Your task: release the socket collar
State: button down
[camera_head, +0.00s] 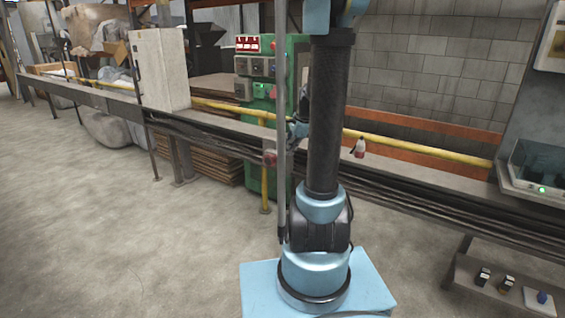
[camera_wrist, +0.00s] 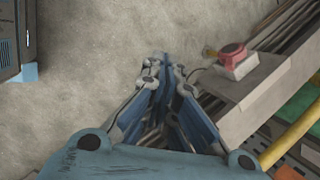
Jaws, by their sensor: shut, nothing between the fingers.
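In the wrist view a red socket-like part (camera_wrist: 234,55) sits on a pale block at the edge of a ledge, with a small brass-coloured end pointing left. I cannot tell which piece of it is the collar. A small red round part shows on the rail in the head view (camera_head: 270,158), probably the same one. My gripper (camera_wrist: 166,66) is shut and empty, its fingertips over bare floor, left of the red part and apart from it. In the head view my gripper is mostly hidden behind my arm and a grey pole.
A long rail with dark cables (camera_head: 405,187) and a yellow pipe (camera_head: 420,150) runs across the head view. A green control cabinet (camera_head: 292,75) stands behind it. A low shelf (camera_head: 470,275) stands right.

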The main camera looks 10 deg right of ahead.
aim_at(276, 156)
jog(key=w+d+f+m, duration=0.3)
jog(key=w+f+m, duration=0.1)
jog(key=w, duration=0.3)
jog(key=w+d+f+m+t+y, duration=0.1)
jog(key=w+d+f+m, duration=0.2)
jog(key=w, duration=0.4)
jog(key=shift+d+f+m, duration=0.3)
jog(key=shift+f+m, duration=0.45)
jog(key=shift+m, duration=0.25)
jog(key=shift+f, duration=0.1)
jog(key=x, duration=1)
jog(key=shift+w+a+r, duration=0.3)
jog(key=shift+a+r, duration=0.05)
jog(key=shift+r, duration=0.2)
jog(key=shift+w+a+r, duration=0.35)
jog(key=shift+r, duration=0.25)
jog(key=shift+w+a+r, duration=0.3)
jog(key=shift+a+r, duration=0.1)
jog(key=shift+r, duration=0.15)
jog(key=shift+d+r, duration=0.1)
jog(key=shift+d, duration=0.1)
jog(key=shift+a, duration=0.1)
